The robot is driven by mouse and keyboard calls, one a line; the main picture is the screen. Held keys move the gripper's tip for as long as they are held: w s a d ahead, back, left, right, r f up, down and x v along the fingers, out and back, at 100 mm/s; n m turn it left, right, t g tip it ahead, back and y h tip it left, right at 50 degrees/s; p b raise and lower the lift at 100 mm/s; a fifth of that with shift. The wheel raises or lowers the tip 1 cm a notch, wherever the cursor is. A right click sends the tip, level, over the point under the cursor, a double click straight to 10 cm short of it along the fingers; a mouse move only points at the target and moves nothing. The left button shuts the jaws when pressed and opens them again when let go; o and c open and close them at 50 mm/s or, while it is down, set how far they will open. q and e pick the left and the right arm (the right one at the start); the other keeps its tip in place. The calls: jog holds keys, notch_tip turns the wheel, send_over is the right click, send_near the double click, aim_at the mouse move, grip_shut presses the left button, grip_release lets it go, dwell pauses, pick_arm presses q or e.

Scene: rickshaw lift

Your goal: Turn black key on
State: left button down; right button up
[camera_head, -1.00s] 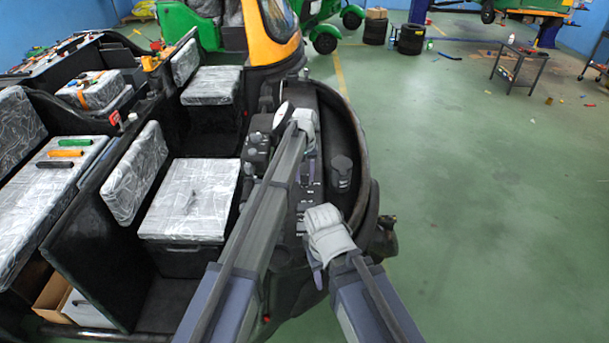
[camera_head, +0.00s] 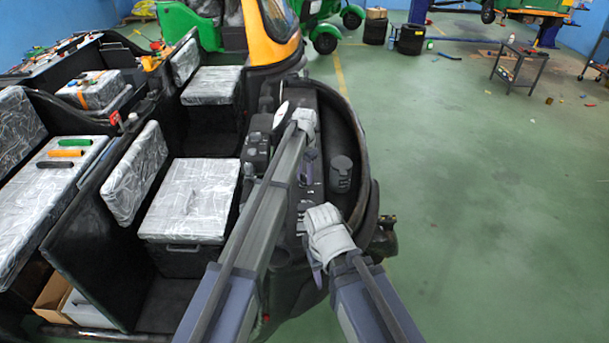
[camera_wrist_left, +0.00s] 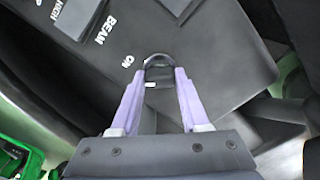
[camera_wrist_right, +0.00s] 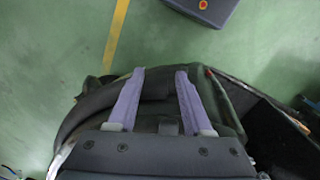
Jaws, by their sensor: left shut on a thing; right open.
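The black key (camera_wrist_left: 157,62) shows in the left wrist view as a dark rounded bow at the tips of my left gripper (camera_wrist_left: 160,72). The left fingers are shut on it, one on each side. The dark panel (camera_wrist_left: 215,50) behind it carries white lettering, with "ON" just left of the key and "BEAM" further up. In the head view my left gripper (camera_head: 306,150) reaches over the dashboard, and the key cannot be made out there. My right gripper (camera_head: 312,255) is lower down beside the dashboard; its fingers (camera_wrist_right: 157,88) are open with nothing held between them.
The dark dashboard with a round cap (camera_head: 341,170) curves around both grippers. Plastic-wrapped seats (camera_head: 192,200) stand to the left, with coloured grips (camera_head: 66,153) on one. The green floor (camera_head: 480,200) to the right is mostly open. A small table (camera_head: 520,62) stands far back.

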aim_at(305, 175)
pick_arm(q)
jog(key=shift+m, duration=1.6)
jog(key=shift+c, duration=2)
grip_release()
jog(key=shift+r, duration=0.1)
notch_tip(305, 175, up, 8)
jog(key=p, duration=0.8)
jog(key=shift+f, duration=0.2)
